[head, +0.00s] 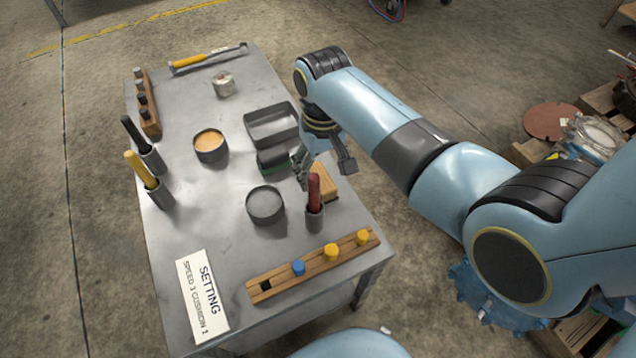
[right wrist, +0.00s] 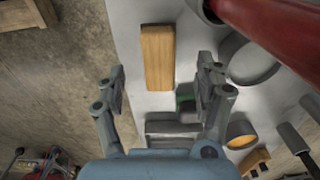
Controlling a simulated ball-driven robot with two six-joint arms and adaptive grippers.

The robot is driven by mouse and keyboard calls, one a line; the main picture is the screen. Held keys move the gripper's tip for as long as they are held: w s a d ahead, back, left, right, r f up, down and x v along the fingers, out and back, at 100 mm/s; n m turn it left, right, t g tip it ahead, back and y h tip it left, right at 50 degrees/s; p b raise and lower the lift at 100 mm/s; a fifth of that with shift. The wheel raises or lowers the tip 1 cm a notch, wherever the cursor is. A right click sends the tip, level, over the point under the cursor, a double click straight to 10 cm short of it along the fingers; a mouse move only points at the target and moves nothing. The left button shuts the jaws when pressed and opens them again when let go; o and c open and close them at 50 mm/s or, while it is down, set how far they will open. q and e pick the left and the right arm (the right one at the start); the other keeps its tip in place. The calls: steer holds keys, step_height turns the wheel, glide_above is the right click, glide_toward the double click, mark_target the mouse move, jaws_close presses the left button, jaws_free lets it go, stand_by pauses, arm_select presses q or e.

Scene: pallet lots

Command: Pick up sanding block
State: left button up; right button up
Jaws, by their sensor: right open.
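A tan wooden block (head: 325,184), which looks like the sanding block, lies on the grey metal table (head: 225,230) near its right edge. In the right wrist view the block (right wrist: 157,57) stands lengthwise, ahead of and between the fingertips. My right gripper (head: 325,168) is open and empty above the table, over the block's far end. The gripper also shows in the right wrist view (right wrist: 161,75), its fingers apart on either side of the block's line and not touching it. My left gripper is not in view.
A red-handled tool in a cup (head: 314,210) stands close beside the block. A round grey tin (head: 265,204), a dark block with green (head: 273,161) and a rectangular tray (head: 270,125) are nearby. A wooden rack with colored pegs (head: 315,265) lies in front.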

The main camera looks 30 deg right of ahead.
mark_target(321, 177)
steer(key=f+b, duration=0.1)
steer(key=f, duration=0.2)
steer(key=f+b, duration=0.1)
steer(key=f, duration=0.1)
steer(key=shift+w+b, duration=0.3)
steer(key=shift+w, duration=0.1)
steer(key=shift+f, duration=0.15)
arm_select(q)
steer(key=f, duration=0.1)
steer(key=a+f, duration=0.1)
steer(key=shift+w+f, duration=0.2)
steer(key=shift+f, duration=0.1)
arm_select(e)
steer(key=shift+d, duration=0.1)
steer(key=shift+c, duration=0.2)
steer(key=c, duration=1.3)
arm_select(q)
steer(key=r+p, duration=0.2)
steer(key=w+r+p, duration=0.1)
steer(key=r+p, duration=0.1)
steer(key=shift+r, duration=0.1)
arm_select(e)
step_height(321, 177, up, 10)
steer(key=shift+r, duration=0.1)
steer(key=shift+c, duration=0.2)
